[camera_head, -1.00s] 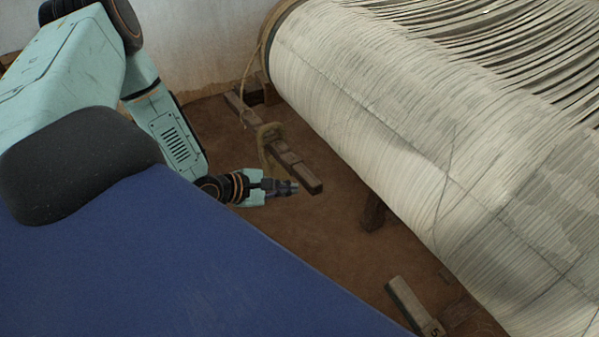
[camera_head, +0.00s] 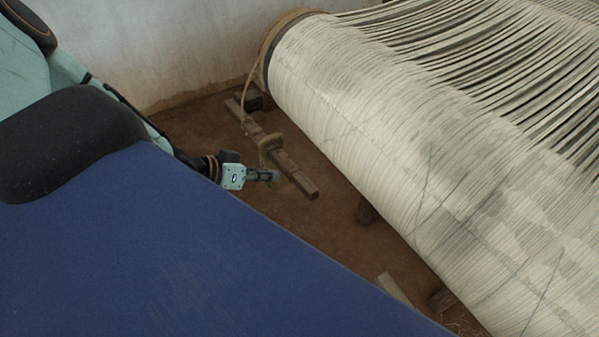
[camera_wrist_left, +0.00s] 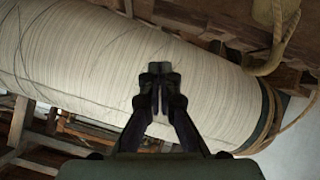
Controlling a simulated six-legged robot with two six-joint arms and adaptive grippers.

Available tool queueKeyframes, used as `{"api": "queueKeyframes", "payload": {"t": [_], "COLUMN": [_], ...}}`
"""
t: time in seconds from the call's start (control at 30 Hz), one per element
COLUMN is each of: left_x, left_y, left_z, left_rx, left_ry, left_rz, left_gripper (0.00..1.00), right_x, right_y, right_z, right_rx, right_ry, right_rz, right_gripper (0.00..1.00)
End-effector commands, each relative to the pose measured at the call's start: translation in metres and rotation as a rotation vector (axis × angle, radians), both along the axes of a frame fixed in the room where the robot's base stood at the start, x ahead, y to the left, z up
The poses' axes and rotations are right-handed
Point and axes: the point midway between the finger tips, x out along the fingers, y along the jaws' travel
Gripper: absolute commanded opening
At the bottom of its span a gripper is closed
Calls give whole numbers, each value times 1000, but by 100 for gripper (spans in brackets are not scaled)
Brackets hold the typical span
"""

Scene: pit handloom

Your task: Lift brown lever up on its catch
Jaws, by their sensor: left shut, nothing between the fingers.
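The brown lever (camera_head: 293,174) is a dark wooden bar slanting from the back left toward the front right beside the cloth roll, with a rope loop (camera_head: 268,148) around it. My left gripper (camera_head: 276,177) is shut and empty, close beside the lever's near part at the loop. I cannot tell whether it touches the lever or the rope. In the left wrist view, its closed fingertips (camera_wrist_left: 160,76) stand in front of the roll. Dark timber (camera_wrist_left: 205,24) and rope (camera_wrist_left: 277,42) show at the top right there. The catch cannot be made out. My right gripper is not seen.
The large roll of pale cloth (camera_head: 370,130) fills the right side, with loose warp threads at its top right. A white wall (camera_head: 160,45) stands behind. Bare brown floor (camera_head: 285,225) lies below the lever. A short wooden piece (camera_head: 394,288) lies at the front.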

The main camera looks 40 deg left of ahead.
Motion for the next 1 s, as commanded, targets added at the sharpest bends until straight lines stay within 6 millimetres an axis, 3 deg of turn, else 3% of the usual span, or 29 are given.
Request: {"api": "queueKeyframes", "payload": {"t": [0.1,0.33,1.0], "left_x": [-1,-1,44], "left_y": [1,0,-24], "left_z": [11,12,-26], "left_rx": [117,202,203], "left_ry": [-59,-101,-99], "left_rz": [-90,-157,-159], "left_gripper": [0,0,0], "right_x": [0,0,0], "right_y": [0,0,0], "right_z": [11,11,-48], "right_rx": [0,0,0], "right_ry": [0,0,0], "right_rz": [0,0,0], "right_gripper": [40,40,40]}}
